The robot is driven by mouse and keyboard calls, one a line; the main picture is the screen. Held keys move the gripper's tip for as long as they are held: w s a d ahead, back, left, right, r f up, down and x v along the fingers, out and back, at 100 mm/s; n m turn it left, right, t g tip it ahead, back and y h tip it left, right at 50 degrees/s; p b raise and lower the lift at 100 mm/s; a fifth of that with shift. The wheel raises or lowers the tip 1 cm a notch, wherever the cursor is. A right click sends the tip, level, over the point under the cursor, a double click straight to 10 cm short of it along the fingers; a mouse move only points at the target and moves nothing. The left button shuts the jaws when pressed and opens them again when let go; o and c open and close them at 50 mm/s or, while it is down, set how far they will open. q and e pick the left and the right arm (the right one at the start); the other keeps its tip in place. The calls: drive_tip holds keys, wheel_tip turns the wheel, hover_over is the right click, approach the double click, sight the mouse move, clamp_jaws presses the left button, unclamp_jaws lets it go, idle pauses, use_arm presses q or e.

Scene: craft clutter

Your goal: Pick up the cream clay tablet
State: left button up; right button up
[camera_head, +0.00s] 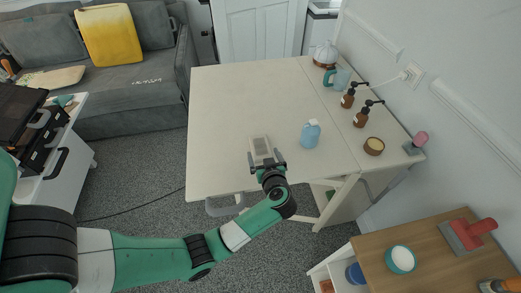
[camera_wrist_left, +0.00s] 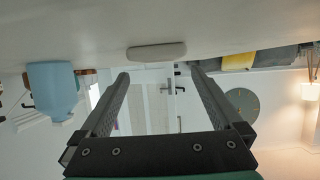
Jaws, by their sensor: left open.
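The cream clay tablet (camera_head: 260,145) lies on the cream table (camera_head: 228,110) near its front edge. In the left wrist view, which is upside down, the tablet (camera_wrist_left: 157,51) shows edge-on as a pale rounded slab ahead of the fingertips. My left gripper (camera_head: 265,157) is open at the near end of the tablet, low over the table. In the left wrist view its two fingers (camera_wrist_left: 160,75) are wide apart with nothing held between them. My right gripper is not in view.
A blue bottle (camera_head: 310,135) stands to the right of the tablet; it also shows in the left wrist view (camera_wrist_left: 52,90). A small round tin (camera_head: 374,146), brown pump bottles (camera_head: 361,118) and a teal mug (camera_head: 336,78) stand further right. The table's left half is clear.

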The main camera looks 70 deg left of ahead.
sight(260, 146)
use_arm(q)
drive_tip(key=b+x, duration=0.1)
drive_tip(key=x, duration=0.1)
drive_tip(key=b+x, duration=0.2)
drive_tip(key=shift+w+f, duration=0.1)
drive_tip(key=shift+f, duration=0.4)
drive_tip(key=shift+a, duration=0.3)
drive_tip(key=shift+r, duration=0.15)
drive_tip(key=c, duration=1.3)
drive_tip(key=shift+r, duration=0.1)
